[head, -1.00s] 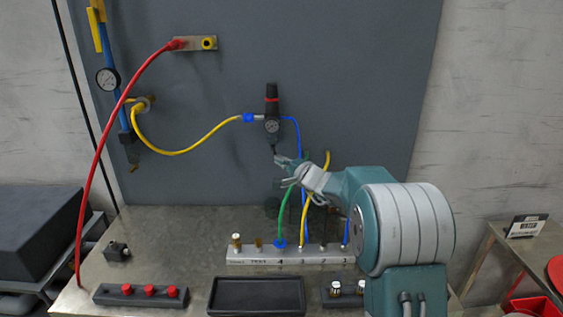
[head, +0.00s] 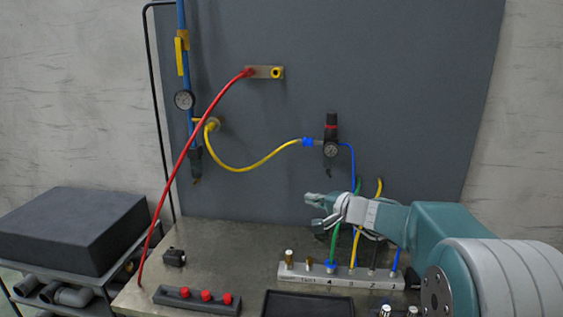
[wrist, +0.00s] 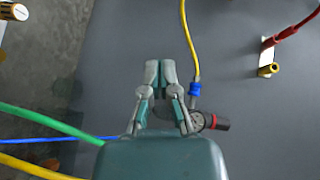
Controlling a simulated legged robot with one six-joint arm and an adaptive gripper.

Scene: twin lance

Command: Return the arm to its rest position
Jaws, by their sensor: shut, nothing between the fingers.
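My gripper (head: 312,210) is in front of the grey back panel (head: 400,110), above the bench (head: 225,245), and points left in the head view. In the wrist view its two fingers (wrist: 155,68) are together with nothing between them. The arm reaches in from the right, over the labelled manifold block (head: 340,278). Green, yellow and blue hoses rise from the block behind and beside the arm, which hides part of them. Whether the arm touches the hoses cannot be told.
A regulator with a gauge (head: 331,148) is on the panel just above the gripper, joined to a yellow hose (head: 245,170). A red hose (head: 190,150) arcs at left. A black tray (head: 308,304) and a red-knobbed block (head: 197,299) lie at the front.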

